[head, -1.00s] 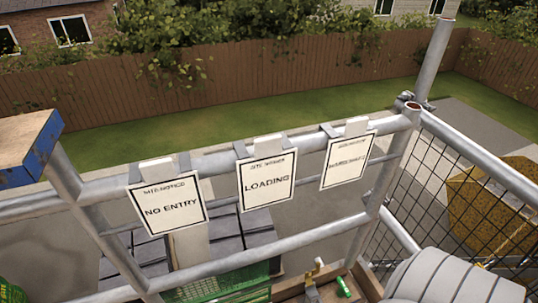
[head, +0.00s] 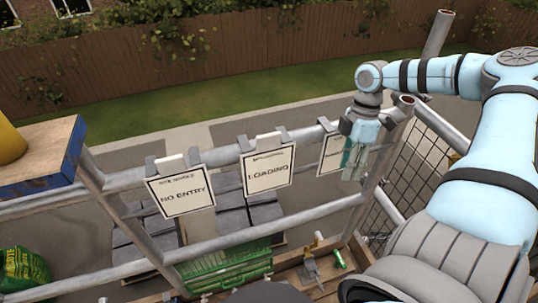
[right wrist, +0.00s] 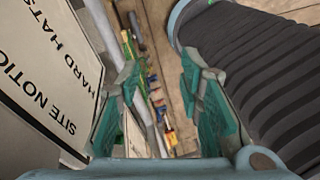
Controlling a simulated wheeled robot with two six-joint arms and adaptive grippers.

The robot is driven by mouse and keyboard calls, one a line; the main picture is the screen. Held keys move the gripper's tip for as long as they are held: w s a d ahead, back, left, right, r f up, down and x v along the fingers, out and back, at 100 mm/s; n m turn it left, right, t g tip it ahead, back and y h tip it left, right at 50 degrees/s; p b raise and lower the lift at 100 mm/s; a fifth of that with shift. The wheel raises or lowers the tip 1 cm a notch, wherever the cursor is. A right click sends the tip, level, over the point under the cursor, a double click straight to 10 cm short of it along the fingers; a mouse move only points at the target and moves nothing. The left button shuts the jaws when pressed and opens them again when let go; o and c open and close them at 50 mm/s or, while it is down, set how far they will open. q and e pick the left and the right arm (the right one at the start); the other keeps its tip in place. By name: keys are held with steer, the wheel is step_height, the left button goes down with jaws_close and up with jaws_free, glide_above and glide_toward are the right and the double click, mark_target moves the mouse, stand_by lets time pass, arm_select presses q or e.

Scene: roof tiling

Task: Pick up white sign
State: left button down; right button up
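Three white signs hang in a row on the grey scaffold rail: a NO ENTRY sign (head: 181,192) at left, a LOADING sign (head: 268,170) in the middle and a third sign (head: 331,153) at right. The third sign is partly hidden behind my right gripper (head: 353,172). In the right wrist view this sign (right wrist: 45,70) fills the left side and reads SITE NOTICE and HARD HATS. My right gripper (right wrist: 162,90) is open, with nothing between its fingers. The sign lies outside the left finger. My left gripper is not in view.
Scaffold rails (head: 240,240) cross the front, with a mesh panel (head: 382,215) at right. A green crate (head: 228,268) and tools (head: 312,268) are below. A wooden board with blue edge (head: 45,155) stands at left, near a green bag (head: 25,268).

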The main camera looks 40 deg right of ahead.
steer(key=w+a+r+n, duration=0.1)
steer(key=w+a+r, duration=0.2)
steer(key=r, duration=0.6)
steer(key=n+t, duration=0.2)
glide_toward(271, 134)
steer(key=shift+y, duration=0.3)
steer(key=x, duration=0.5)
steer(key=b+x, duration=0.1)
steer(key=x, duration=0.4)
steer(key=shift+d+f+b, duration=0.2)
steer(key=shift+b, duration=0.1)
steer(key=shift+w+f, duration=0.15)
steer(key=shift+f, duration=0.35)
steer(key=shift+c, duration=1.2)
jaws_close()
